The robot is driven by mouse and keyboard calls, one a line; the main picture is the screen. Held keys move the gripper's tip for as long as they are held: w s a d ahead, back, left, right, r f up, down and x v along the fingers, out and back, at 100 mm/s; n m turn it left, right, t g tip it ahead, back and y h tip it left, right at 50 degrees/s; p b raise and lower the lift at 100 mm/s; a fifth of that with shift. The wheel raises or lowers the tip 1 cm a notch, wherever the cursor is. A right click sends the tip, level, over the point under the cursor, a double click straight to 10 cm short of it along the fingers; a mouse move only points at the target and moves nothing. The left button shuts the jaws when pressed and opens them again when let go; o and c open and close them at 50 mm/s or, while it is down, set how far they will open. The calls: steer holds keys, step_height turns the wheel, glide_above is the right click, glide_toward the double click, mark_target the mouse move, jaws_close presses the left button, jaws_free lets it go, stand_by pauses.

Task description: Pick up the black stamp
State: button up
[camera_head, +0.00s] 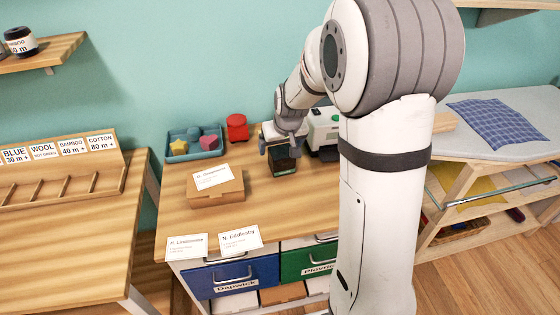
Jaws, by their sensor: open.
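A dark, black stamp (282,162) with a greenish upper part stands on the wooden desk, behind and to the right of the cardboard box. My gripper (283,148) points down right over it, with its fingers at the stamp's upper part. The gripper is open. Whether the fingers touch the stamp cannot be told. My gripper hides part of the stamp's top.
A red stamp-like object (237,128) and a teal tray (192,145) with coloured shapes sit at the back. A white and green device (323,129) stands close on the right. A cardboard box (215,190) is in front. Bare desk (290,210) lies before the stamp.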

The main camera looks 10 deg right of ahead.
mark_target(282, 151)
steer(key=x, duration=0.5)
steer(key=shift+s+d+f, duration=0.15)
steer(key=shift+d+f, duration=0.1)
steer(key=shift+f, duration=0.15)
steer(key=shift+c, duration=0.6)
steer(key=c, duration=1)
